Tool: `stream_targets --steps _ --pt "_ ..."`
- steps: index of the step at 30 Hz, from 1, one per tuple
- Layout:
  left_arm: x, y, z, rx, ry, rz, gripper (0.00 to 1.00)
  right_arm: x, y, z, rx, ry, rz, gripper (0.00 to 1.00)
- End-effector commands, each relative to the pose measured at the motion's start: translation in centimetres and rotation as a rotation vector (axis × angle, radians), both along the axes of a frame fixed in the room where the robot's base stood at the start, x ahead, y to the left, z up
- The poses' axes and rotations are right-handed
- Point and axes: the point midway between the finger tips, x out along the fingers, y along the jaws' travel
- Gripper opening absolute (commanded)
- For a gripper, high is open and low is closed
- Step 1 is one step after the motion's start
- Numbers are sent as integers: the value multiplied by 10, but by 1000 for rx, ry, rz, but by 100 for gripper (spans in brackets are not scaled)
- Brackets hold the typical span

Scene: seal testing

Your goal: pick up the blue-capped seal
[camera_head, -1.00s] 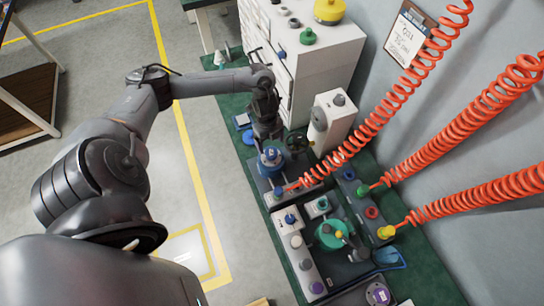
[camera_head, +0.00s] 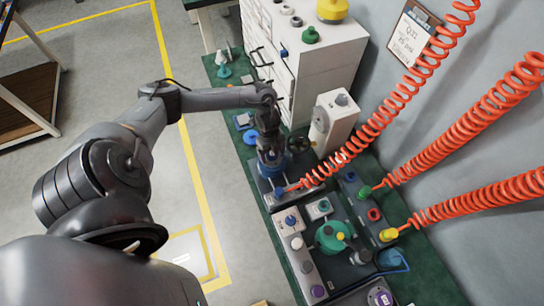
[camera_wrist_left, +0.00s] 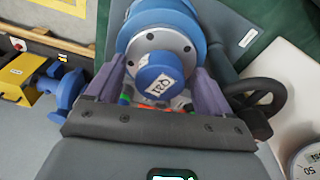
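The blue-capped seal (camera_head: 270,166) stands in a dark fixture, with my left gripper (camera_head: 268,146) directly over it. In the left wrist view, its round blue cap (camera_wrist_left: 158,77) has a white label reading roughly "Q21" and sits on a grey metal flange with a larger blue body behind. The fingers of my left gripper (camera_wrist_left: 154,88) are spread on either side of the cap. Gaps seem to show between fingers and cap; whether they touch the flange cannot be told. My right gripper is not in view.
A handwheel (camera_head: 298,143) and a white gauge box (camera_head: 334,122) stand close on the right. A fixture with a green disc (camera_head: 332,236) lies nearer. A white drawer cabinet (camera_head: 318,60) stands behind. Orange coiled hoses (camera_head: 400,90) hang at the right.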

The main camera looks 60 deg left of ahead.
Motion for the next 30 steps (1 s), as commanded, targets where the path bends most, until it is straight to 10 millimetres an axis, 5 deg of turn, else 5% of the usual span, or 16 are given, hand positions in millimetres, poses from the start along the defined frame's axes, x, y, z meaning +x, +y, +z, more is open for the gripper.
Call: stream_targets --steps 2,15,30 --pt "0 0 0 0 0 0 70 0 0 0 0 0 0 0" --pt "0 0 0 0 0 0 2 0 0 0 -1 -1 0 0" --pt "1 1 13 0 -3 -1 1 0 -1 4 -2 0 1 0"
